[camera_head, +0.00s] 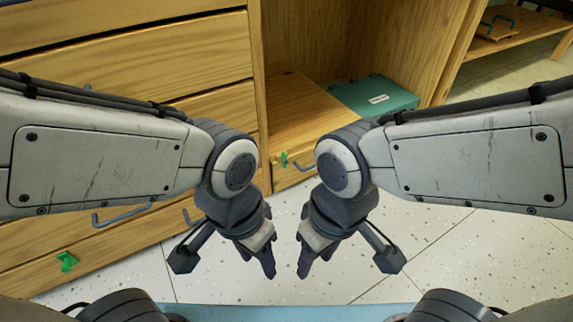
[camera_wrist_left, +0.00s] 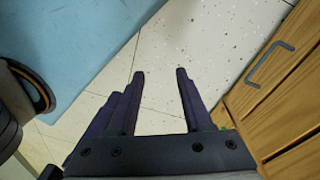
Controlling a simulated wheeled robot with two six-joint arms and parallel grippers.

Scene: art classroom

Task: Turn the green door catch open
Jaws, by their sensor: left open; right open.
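A green catch (camera_head: 67,261) sits on the front of the low wooden drawer at the lower left. A second, smaller green catch (camera_head: 284,160) is on the wooden front under the open compartment, at the middle. I cannot tell which one is the door catch. My left gripper (camera_head: 267,262) hangs over the floor, between the two catches in the picture and apart from both. In the left wrist view its fingers (camera_wrist_left: 160,75) are open with nothing between them. My right gripper (camera_head: 307,264) is open and empty, close beside the left one, also pointing down.
A wooden drawer cabinet (camera_head: 215,62) with grey bar handles stands at the left. A green box (camera_head: 372,96) with a white label sits in the open compartment. A wooden bench (camera_head: 515,38) is at the far right. The speckled tile floor (camera_head: 440,240) is clear.

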